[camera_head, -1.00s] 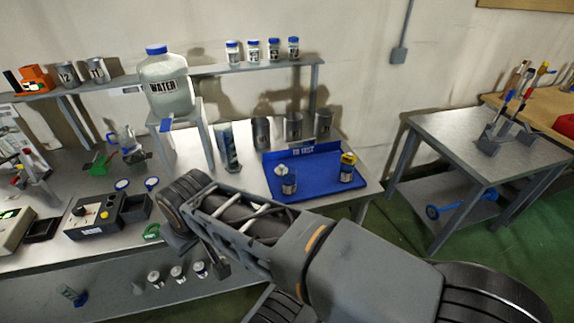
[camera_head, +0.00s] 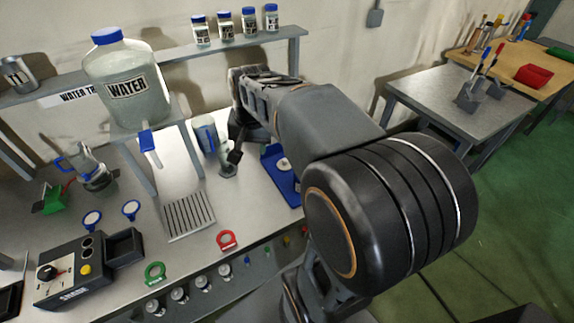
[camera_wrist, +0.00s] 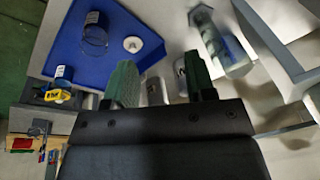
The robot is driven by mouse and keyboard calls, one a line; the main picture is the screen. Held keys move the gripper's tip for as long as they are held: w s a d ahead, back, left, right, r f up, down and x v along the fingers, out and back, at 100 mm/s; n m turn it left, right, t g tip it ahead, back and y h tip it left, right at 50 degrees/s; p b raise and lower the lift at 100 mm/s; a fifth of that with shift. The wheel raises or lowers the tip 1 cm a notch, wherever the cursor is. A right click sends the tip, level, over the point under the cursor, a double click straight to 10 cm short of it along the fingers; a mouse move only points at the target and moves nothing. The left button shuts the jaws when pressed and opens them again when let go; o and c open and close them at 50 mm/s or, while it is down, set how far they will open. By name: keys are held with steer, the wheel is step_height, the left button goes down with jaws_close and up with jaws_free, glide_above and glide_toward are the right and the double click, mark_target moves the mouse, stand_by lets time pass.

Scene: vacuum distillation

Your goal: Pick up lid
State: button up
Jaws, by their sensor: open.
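A small white round lid (camera_wrist: 133,44) lies on the blue tray (camera_wrist: 108,12) in the upper left of the wrist view. It also shows, partly behind my arm, in the head view (camera_head: 284,164). My gripper (camera_wrist: 160,75) is open, with its two green-faced fingers apart and nothing held between them. The lid is off to the left of the finger gap, beyond the left fingertip, and not touched. In the head view my gripper is by the left edge of the tray, largely hidden by my own arm.
A large water bottle (camera_head: 128,80) sits on a raised stand left of my arm.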

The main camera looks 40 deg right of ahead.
steer(key=w+d+f+m+g, duration=0.1)
steer(key=w+d+f+m, duration=0.2)
steer(key=w+d+m, duration=0.3)
steer(key=m+g+y+b, duration=0.1)
steer(key=m+b, duration=0.1)
steer(key=m, duration=0.4)
glide_toward(285, 159)
steer(key=f, duration=0.3)
steer(key=shift+w+f, duration=0.2)
steer(key=shift+f, duration=0.1)
steer(key=shift+a+f+p, duration=0.15)
steer(key=shift+f+p, duration=0.1)
steer(key=shift+f, duration=0.75)
steer(key=shift+a+f+p, duration=0.15)
steer(key=shift+f+p, duration=0.15)
steer(key=shift+f, duration=0.7)
steer(key=shift+a+f+p, duration=0.2)
steer(key=shift+f+p, duration=0.05)
steer(key=shift+f, duration=0.75)
jaws_close()
